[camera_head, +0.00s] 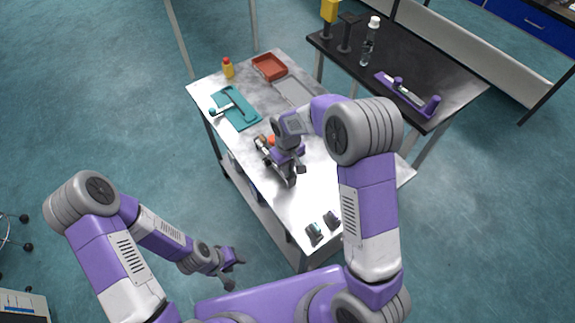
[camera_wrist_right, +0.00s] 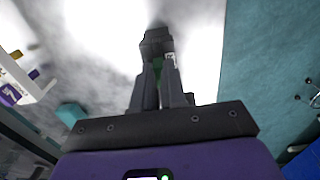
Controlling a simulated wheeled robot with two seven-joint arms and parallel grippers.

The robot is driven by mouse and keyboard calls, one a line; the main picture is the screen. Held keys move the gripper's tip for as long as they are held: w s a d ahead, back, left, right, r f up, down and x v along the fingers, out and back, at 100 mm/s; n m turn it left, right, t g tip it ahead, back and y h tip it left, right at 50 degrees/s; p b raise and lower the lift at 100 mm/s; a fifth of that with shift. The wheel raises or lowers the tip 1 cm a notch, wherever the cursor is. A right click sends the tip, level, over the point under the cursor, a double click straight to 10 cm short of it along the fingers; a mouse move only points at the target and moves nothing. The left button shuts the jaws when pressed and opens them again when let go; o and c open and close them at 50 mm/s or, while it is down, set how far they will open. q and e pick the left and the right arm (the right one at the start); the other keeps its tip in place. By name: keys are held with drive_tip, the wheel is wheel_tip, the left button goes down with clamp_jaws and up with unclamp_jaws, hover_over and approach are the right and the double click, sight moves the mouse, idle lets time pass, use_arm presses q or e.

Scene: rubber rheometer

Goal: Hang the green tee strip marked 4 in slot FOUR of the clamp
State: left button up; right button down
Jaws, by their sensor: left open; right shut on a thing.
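My right gripper (camera_head: 284,166) is above the middle of the white table. The number on the label is too small to read. The strip is hidden by the gripper in the head view. My left gripper (camera_head: 231,268) is open and empty, low beside the table's near left side. I cannot make out the clamp or its slot FOUR for certain; small brown and orange parts (camera_head: 266,141) show beside my right gripper.
The white table (camera_head: 315,185) bears a teal mat (camera_head: 243,120), a yellow bottle (camera_head: 228,69), a red tray (camera_head: 268,66), a grey tray (camera_head: 293,91) and two dark pieces (camera_head: 314,234) (camera_head: 332,220) at its near end. A purple device (camera_head: 408,94) stands on the black table (camera_head: 440,75).

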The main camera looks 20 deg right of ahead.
drive_tip(key=c, duration=1.1)
unclamp_jaws()
drive_tip(key=shift+r, duration=0.15)
drive_tip(key=shift+r+p, duration=2.3)
drive_tip(key=shift+r, duration=0.65)
